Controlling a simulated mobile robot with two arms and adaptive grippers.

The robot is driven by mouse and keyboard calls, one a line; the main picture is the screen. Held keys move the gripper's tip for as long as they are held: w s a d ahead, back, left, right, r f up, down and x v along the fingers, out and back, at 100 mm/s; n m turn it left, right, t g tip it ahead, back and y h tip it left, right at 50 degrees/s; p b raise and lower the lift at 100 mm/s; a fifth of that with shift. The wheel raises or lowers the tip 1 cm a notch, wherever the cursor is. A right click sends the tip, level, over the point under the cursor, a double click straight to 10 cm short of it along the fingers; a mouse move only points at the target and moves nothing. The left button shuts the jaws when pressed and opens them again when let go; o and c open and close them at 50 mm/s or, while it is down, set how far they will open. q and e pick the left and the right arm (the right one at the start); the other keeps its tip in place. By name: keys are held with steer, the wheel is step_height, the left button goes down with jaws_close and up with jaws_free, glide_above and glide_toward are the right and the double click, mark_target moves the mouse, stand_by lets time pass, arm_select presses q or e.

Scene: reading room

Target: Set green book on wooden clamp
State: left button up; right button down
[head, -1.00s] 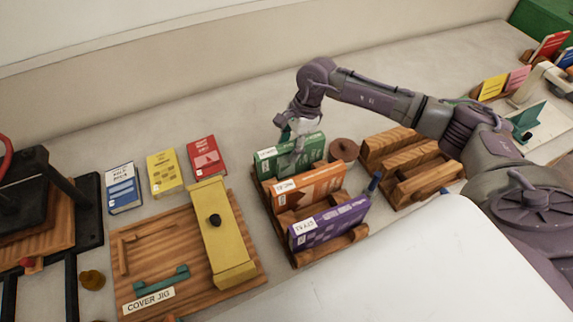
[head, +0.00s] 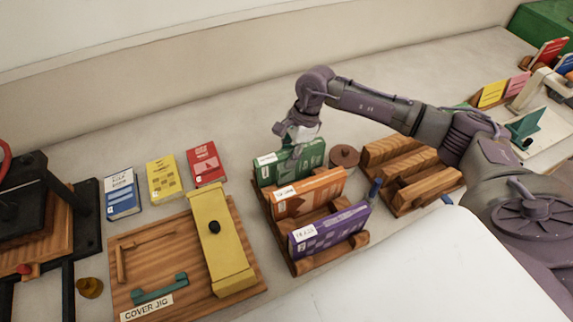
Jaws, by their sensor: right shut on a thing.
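The green book (head: 292,165) stands upright in the back slot of a wooden rack (head: 349,246), behind an orange book (head: 309,194) and a purple book (head: 329,230). My right gripper (head: 297,138) is shut on the top edge of the green book, which still sits in the rack; its fingertips are partly hidden. The slotted wooden block to the right, which looks like the wooden clamp (head: 418,174), has no book in it. My left gripper is out of view.
A round brown object (head: 344,156) and a small blue-topped item (head: 375,188) lie between the rack and the clamp. Left are the cover jig board (head: 180,262) and blue, yellow and red books (head: 206,164). My right forearm passes above the clamp.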

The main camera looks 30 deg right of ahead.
steer(key=shift+r+p, duration=2.1)
steer(key=shift+r, duration=2.2)
